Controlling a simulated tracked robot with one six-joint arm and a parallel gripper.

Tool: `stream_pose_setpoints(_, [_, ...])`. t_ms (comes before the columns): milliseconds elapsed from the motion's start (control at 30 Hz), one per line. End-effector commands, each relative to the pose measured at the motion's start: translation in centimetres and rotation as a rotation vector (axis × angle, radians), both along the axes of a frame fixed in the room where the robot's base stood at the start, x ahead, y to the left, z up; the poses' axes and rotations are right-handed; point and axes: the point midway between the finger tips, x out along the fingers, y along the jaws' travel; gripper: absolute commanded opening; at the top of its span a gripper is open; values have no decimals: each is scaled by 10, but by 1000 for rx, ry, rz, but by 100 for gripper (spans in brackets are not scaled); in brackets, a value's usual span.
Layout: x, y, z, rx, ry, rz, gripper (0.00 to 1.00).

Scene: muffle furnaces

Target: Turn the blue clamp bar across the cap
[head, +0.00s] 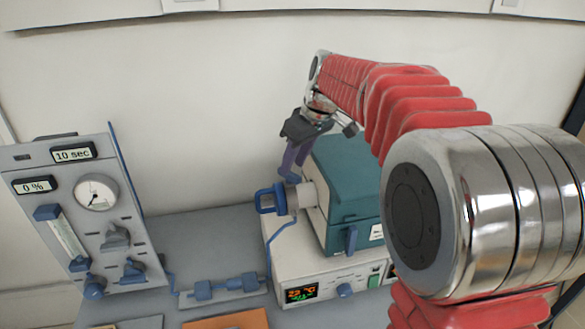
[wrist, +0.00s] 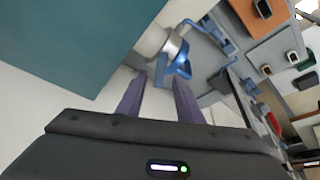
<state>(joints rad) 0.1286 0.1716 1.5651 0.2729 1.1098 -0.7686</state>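The blue clamp bar (head: 266,200) is at the outer end of the pale cylindrical cap (head: 304,195), which sticks out from the left side of the teal furnace (head: 347,185). In the wrist view the blue bar (wrist: 182,62) shows beyond my fingertips, on the silvery cap (wrist: 172,47). Its exact angle is hard to tell. My gripper (head: 292,170) is just above the cap in the head view, fingers pointing down. In the wrist view my gripper (wrist: 158,77) has its two purple fingers apart with nothing between them.
A grey gas panel (head: 80,215) with a gauge stands at the left. A blue valve assembly (head: 224,287) lies low on the grey bench (head: 200,230), and a blue tube (head: 272,245) runs near the cap. The furnace stands on a white control base (head: 320,275).

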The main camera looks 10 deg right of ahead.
Motion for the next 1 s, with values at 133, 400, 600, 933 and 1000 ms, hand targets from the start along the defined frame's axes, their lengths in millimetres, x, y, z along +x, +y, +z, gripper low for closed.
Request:
stream_pose_setpoints(133, [6, 5, -18, 0, 2, 2, 33])
stream_pose_setpoints(400, [10, 7, -29, 0, 0, 1, 33])
stream_pose_setpoints(600, [10, 7, -28, 0, -1, 1, 32])
stream_pose_setpoints(933, [10, 7, -28, 0, -1, 1, 9])
stream_pose_setpoints(1000, [10, 7, -28, 0, -1, 1, 4])
